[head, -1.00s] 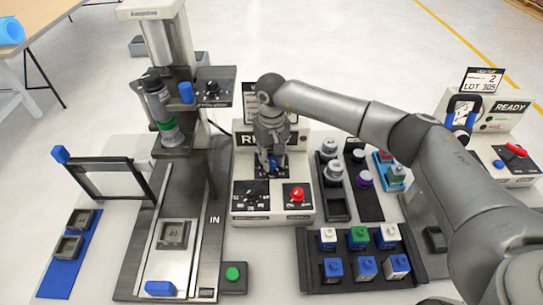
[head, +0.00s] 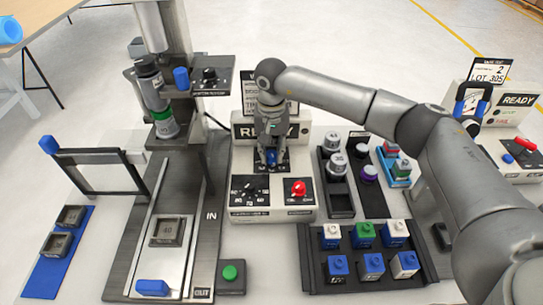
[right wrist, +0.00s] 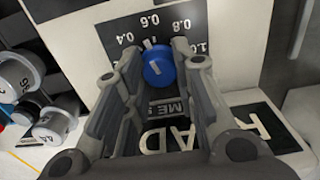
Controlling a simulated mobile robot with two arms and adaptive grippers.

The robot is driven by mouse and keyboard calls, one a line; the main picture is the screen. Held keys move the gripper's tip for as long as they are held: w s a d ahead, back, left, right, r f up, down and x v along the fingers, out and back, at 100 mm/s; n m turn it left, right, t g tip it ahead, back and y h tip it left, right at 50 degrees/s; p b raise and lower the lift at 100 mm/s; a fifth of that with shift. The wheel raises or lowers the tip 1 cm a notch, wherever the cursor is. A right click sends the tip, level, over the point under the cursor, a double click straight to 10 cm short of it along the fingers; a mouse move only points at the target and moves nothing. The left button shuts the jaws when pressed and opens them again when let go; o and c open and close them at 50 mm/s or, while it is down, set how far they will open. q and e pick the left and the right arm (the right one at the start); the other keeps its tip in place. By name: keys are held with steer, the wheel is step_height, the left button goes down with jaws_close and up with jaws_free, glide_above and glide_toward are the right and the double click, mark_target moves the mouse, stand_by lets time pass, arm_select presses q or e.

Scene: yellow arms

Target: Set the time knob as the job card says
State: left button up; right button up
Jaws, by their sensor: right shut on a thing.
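The time knob (right wrist: 158,68) is a round blue knob with a white line, on a black dial (right wrist: 140,30) marked 0.4, 0.6, 0.8 and 1.0 in the right wrist view. My right gripper (head: 270,158) reaches down over it in the head view, and its fingers (right wrist: 160,62) are shut on the knob's sides. The exact setting is hard to read. The job card (head: 258,106) stands behind the READY panel (head: 262,130); my arm hides part of it and its text is unreadable. My left gripper is not in view.
A second black dial (head: 249,190) and a red knob (head: 298,188) sit just in front on the same machine. A press with a dark column stands left.

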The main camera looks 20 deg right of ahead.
mark_target(272, 153)
steer(key=m+b, duration=0.3)
steer(key=m, duration=0.2)
steer(key=shift+f+m+b, duration=0.1)
steer(key=shift+m+b, duration=0.2)
steer(key=shift+b, duration=0.05)
steer(key=m+b, duration=0.2)
steer(key=m, duration=0.2)
steer(key=shift+m, duration=0.4)
steer(key=shift+r+m, duration=0.2)
steer(key=shift+m, duration=0.1)
steer(key=o, duration=1)
steer(key=shift+o, duration=0.2)
step_height(272, 153, up, 12)
